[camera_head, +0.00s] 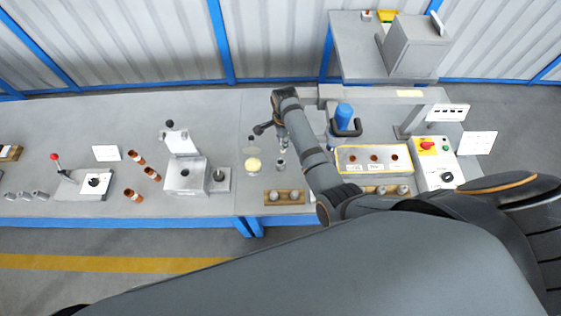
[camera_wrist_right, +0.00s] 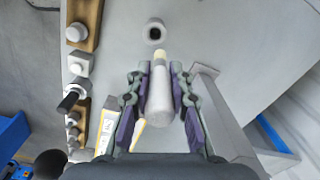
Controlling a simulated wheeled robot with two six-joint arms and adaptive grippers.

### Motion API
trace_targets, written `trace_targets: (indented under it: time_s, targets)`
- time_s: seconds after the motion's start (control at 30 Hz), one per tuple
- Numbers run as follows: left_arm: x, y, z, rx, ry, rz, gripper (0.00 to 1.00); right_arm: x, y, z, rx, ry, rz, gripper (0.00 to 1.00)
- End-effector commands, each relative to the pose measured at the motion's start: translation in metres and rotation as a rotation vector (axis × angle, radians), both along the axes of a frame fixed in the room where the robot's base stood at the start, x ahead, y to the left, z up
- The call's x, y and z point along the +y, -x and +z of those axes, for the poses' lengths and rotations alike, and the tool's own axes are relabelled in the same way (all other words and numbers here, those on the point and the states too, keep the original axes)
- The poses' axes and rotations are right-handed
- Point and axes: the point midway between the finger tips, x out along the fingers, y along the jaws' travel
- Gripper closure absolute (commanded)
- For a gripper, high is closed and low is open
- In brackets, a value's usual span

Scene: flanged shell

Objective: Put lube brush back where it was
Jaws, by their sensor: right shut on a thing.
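My right gripper (camera_head: 284,142) is over the bench, coming down from the arm in the head view. In the right wrist view the gripper (camera_wrist_right: 160,84) is shut on the lube brush (camera_wrist_right: 158,100), a pale grey cylinder with a cream tip pointing away from the gripper. A small round grey holder (camera_wrist_right: 154,31) with a dark hole lies just beyond the tip, and the brush looks apart from it. The holder also shows in the head view (camera_head: 281,165), below the gripper. My left gripper is out of view.
A pale yellow dish (camera_head: 253,164) stands left of the holder. A wooden rack (camera_head: 270,197) with round parts is in front. A grey fixture (camera_head: 186,178) stands to the left.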

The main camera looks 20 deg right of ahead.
Motion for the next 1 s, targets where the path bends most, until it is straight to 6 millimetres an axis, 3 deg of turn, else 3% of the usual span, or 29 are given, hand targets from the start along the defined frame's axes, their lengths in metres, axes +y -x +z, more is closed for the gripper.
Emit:
trace_targets:
  time_s: [0.1,0.27,0.47,0.53,0.77,1.0]
  targets:
    - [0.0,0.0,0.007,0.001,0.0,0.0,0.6,0.014,0.007,-0.003,0.019,0.017,0.025,1.0]
    - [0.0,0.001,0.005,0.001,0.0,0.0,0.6,0.014,0.008,-0.012,0.022,0.023,0.029,1.0]
    - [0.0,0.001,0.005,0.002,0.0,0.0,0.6,0.013,0.008,-0.054,0.024,0.023,0.03,1.0]
    - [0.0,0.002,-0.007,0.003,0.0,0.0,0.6,0.013,0.007,-0.069,0.02,0.021,0.028,1.0]
    - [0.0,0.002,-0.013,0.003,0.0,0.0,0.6,0.013,0.008,-0.075,0.019,0.02,0.028,1.0]
    - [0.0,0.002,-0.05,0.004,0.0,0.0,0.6,0.013,0.007,-0.11,0.019,0.02,0.027,1.0]
